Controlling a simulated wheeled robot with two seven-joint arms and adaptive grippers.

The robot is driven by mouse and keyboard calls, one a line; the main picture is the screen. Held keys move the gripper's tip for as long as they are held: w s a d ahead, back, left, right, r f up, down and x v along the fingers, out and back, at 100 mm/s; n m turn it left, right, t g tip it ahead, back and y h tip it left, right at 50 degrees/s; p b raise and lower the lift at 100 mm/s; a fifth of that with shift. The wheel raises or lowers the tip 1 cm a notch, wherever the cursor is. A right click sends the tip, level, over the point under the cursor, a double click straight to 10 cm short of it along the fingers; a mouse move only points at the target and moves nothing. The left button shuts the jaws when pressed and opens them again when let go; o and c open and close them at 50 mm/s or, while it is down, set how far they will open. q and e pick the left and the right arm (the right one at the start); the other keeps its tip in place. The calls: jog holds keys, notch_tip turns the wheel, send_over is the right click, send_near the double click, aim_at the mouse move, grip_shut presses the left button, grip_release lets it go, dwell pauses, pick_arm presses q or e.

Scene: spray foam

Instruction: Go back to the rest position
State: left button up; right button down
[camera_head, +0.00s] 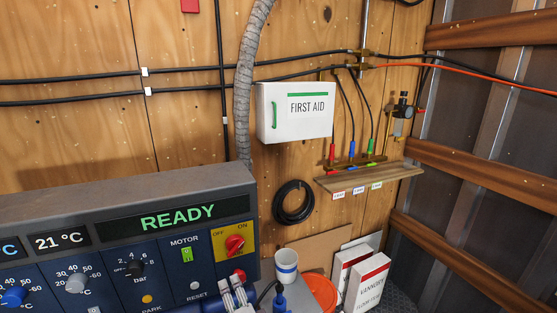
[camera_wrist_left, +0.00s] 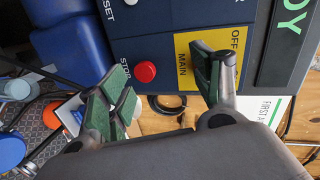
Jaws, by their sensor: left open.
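My left gripper (camera_head: 236,294) shows at the bottom of the head view, in front of the lower right corner of the control panel (camera_head: 150,190). In the left wrist view its two green-padded fingers (camera_wrist_left: 162,88) are spread apart with nothing between them. The red STOP button (camera_wrist_left: 145,71) lies behind the gap, and one finger covers part of the yellow MAIN switch plate (camera_wrist_left: 185,66). In the head view the red switch knob (camera_head: 235,243) is visible, and the panel display reads READY. My right gripper is in neither view.
A white and blue cup (camera_head: 286,268), an orange-red round container (camera_head: 318,292) and white boxes (camera_head: 366,282) stand close right of the gripper. A FIRST AID box (camera_head: 295,112), a black cable coil (camera_head: 293,203) and a wooden shelf (camera_head: 400,173) are on the wall.

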pick_arm(q)
jog(key=s+a+f+n+g+h, duration=0.2)
jog(key=s+a+f+n+g, duration=0.25)
jog(key=a+f, duration=0.4)
jog(key=s+a+f+n+g+h, duration=0.3)
jog(key=s+f+n+g+h, duration=0.25)
jog(key=s+f, duration=0.4)
jog(key=s+f+g+b, duration=0.1)
jog(key=s+f, duration=0.1)
jog(key=f, duration=1.5)
jog(key=s+f+g+b, duration=0.1)
jog(key=s+f, duration=0.1)
jog(key=f, duration=1.5)
jog(key=s+a+f+b, duration=0.1)
jog(key=s+a+f, duration=0.1)
jog(key=s+f, duration=0.8)
jog(key=s+a+f+m+y, duration=0.1)
jog(key=s+a+f, duration=0.1)
jog(key=s+f, duration=0.9)
jog(key=shift+s+f+g+b, duration=0.15)
jog(key=shift+s+g+b, duration=0.25)
jog(key=shift+s, duration=0.15)
jog(key=shift+c, duration=0.4)
